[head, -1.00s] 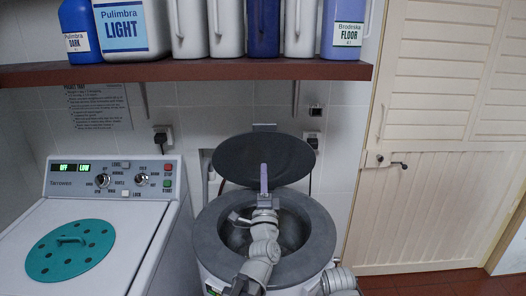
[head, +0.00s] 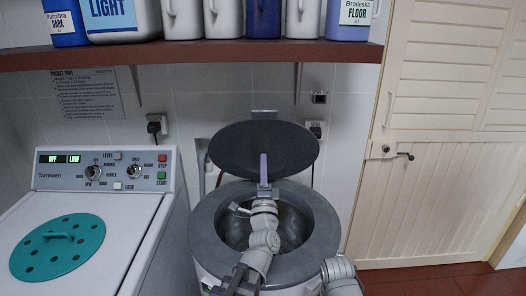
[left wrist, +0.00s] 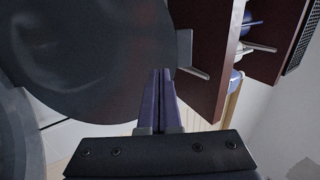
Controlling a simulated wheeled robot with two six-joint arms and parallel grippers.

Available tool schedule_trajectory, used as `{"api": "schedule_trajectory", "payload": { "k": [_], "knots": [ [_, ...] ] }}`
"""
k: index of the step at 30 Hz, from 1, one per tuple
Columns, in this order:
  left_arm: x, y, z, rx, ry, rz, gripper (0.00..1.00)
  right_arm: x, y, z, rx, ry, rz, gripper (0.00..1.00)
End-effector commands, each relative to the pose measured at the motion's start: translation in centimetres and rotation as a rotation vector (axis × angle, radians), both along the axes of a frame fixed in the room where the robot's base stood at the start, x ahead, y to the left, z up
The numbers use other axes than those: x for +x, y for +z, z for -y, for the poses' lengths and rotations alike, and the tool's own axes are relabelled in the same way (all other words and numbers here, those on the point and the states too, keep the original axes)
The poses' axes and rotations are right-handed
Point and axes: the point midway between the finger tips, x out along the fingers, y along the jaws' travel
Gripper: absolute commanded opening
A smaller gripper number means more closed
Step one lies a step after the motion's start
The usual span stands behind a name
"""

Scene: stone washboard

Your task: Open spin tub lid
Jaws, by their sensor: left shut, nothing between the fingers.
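The spin tub (head: 207,236) is a grey round machine with a wide rim and an open metal drum. Its dark grey round lid (head: 243,148) stands raised and tilted back at the rear of the opening. My left gripper (head: 263,158) is shut and empty, pointing up in front of the lid, its arm passing over the drum. In the left wrist view the shut purple fingers (left wrist: 160,75) lie by the lid's edge, and the lid (left wrist: 90,50) fills the upper left. I cannot tell whether they touch it. My right gripper does not show.
A brown shelf (head: 200,54) with several bottles hangs above the lid. A white washing machine (head: 125,215) with a teal perforated disc (head: 58,248) stands at left. A cream slatted door (head: 430,120) is at right. Wall sockets (head: 157,125) sit behind.

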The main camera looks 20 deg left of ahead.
Motion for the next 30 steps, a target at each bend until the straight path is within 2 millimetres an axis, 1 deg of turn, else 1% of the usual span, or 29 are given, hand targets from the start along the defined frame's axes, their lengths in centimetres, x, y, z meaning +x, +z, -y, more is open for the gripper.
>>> {"api": "schedule_trajectory", "payload": {
  "k": [1, 2, 3, 8, 9, 13, 20, 23, 26, 30],
  "knots": [
    [0.0, -1.4, 0.0, 0.0, 0.0, 0.0, 0.0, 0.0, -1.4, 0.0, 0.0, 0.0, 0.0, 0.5],
    [0.0, -1.7, 0.0, 0.0, 0.0, 0.0, 0.0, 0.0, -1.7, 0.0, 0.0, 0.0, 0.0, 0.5],
    [0.0, -2.5, 0.0, 0.0, 0.0, 0.0, 0.0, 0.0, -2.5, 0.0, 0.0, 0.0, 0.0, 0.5],
    [0.0, -4.7, 0.0, 0.0, 0.0, 0.0, 0.0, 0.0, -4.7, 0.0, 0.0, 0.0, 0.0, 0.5],
    [0.0, -5.5, 0.0, 0.0, 0.0, 0.0, 0.0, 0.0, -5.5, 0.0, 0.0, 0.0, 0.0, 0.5],
    [0.0, -6.6, 0.0, 0.0, 0.0, 0.0, 0.0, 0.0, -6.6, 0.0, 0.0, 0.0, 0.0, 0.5],
    [0.0, -6.6, 0.0, 0.0, 0.0, 0.0, 0.0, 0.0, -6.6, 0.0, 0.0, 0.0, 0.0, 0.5],
    [0.5, -6.2, -0.1, 0.0, 0.0, 0.0, 0.0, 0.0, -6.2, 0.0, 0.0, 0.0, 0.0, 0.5],
    [1.7, -5.5, -0.4, 0.0, 0.001, 0.0, 0.0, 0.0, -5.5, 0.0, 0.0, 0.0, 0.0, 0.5],
    [4.1, -4.0, -1.1, 0.0, 0.001, 0.0, 0.0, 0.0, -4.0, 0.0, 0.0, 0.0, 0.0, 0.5]
  ]
}}
